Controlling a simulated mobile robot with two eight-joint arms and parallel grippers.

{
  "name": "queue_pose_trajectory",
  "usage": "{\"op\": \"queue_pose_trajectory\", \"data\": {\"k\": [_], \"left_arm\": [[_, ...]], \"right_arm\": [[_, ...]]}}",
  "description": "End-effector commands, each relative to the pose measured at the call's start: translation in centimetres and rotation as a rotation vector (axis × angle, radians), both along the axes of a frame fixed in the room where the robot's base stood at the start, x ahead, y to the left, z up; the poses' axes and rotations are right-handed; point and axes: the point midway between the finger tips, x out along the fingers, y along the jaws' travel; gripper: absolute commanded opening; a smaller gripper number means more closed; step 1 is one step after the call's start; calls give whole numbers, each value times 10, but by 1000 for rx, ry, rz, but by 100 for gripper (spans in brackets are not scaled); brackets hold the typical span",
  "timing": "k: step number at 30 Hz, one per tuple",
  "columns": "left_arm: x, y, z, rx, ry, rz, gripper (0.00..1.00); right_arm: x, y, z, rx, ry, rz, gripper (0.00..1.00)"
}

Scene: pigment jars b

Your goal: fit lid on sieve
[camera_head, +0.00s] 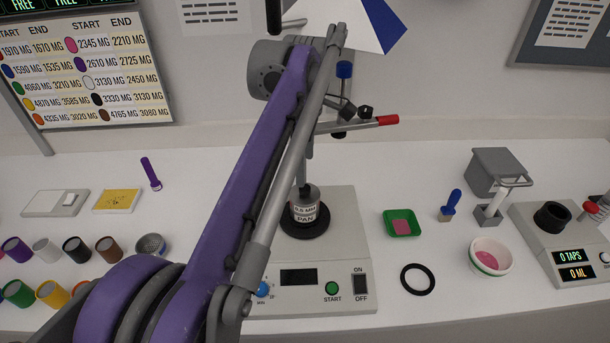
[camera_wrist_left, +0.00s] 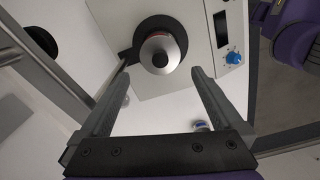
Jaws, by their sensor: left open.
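The sieve stack, with sections labelled "0.5 MM" (camera_head: 303,209) and "PAN" (camera_head: 305,219), stands upright on the black round plate of the shaker (camera_head: 345,230). A grey round top with a small raised centre, apparently the lid (camera_wrist_left: 160,57), sits on the stack; whether it is fully seated I cannot tell. My left gripper (camera_wrist_left: 163,75) is open. Its fingertips are on either side of the stack in the wrist view, and I see no clear contact. In the head view my purple arm crosses in front and hides most of the gripper. My right gripper is not in view.
A grey lever with a red tip (camera_head: 388,120) is above and behind the stack. A green tray (camera_head: 402,231), a black ring (camera_head: 417,279) and a white bowl (camera_head: 490,257) are to the right. Several colored jars and a perforated grey cup (camera_head: 150,244) are at left.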

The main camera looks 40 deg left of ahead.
Motion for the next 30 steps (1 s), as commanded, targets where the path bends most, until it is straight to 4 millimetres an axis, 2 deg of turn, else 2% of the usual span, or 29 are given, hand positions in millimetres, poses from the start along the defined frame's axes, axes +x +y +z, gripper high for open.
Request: {"op": "queue_pose_trajectory", "data": {"k": [3, 9, 30], "left_arm": [[0, 0, 20, 0, -1, 0, 100], [0, 0, 34, 0, 0, 0, 100], [0, 0, 34, 0, 0, 0, 100]], "right_arm": [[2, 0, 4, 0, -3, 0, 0], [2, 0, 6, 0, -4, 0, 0], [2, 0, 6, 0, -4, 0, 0]]}}
